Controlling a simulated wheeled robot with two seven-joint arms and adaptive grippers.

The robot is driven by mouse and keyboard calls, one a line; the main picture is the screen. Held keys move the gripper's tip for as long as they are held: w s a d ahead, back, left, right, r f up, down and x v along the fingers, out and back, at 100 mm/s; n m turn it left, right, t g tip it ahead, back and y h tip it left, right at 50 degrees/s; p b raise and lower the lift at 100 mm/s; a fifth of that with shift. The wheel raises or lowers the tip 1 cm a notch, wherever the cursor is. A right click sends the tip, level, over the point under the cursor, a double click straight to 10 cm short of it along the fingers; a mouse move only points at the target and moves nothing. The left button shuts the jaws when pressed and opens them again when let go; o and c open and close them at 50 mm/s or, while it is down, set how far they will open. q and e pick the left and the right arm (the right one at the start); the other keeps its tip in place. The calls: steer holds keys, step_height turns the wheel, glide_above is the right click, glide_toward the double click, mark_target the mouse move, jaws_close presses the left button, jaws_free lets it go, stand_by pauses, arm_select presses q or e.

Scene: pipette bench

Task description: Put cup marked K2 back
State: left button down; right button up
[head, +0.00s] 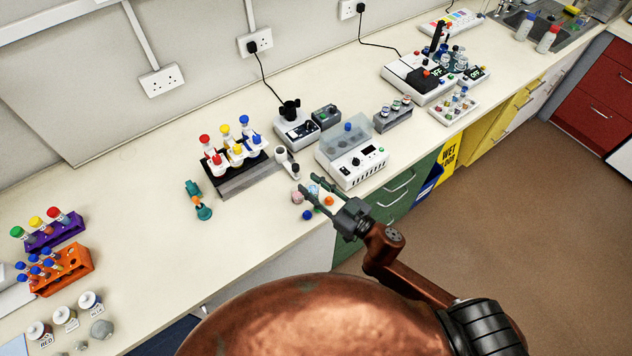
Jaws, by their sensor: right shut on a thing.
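My right gripper (311,186) reaches over the bench's front edge, to the front left of the white box with the clear lid. Its two long grey-green fingers are shut on a small light-blue piece (314,189), which the fingers partly hide. I cannot read a K2 mark on it or on any other small cup. Several small cups stand in a grey block (390,117) behind the white box. My left gripper is not in view.
Near my fingers are a pink piece (297,197), a blue one (307,214) and an orange one (329,201). The white lidded box (352,163) is close on the right. The bench's front left middle is clear.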

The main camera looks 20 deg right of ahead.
steer(key=w+d+f, duration=0.1)
steer(key=w+f, duration=0.1)
steer(key=w, duration=0.1)
steer(key=w+d+f+b, duration=0.1)
steer(key=w+f, duration=0.2)
steer(key=w+d+f+b, duration=0.1)
steer(key=w+f, duration=0.1)
steer(key=shift+w+d+f, duration=0.15)
steer(key=shift+w+f, duration=0.2)
steer(key=shift+w, duration=0.05)
steer(key=shift+w+f+b, duration=0.15)
steer(key=shift+f+b, duration=0.25)
steer(key=shift+f, duration=1.3)
steer(key=shift+f, duration=0.1)
steer(key=shift+f, duration=0.15)
steer(key=o, duration=0.7)
steer(key=shift+c, duration=0.2)
steer(key=shift+r, duration=0.2)
steer(key=v, duration=1.2)
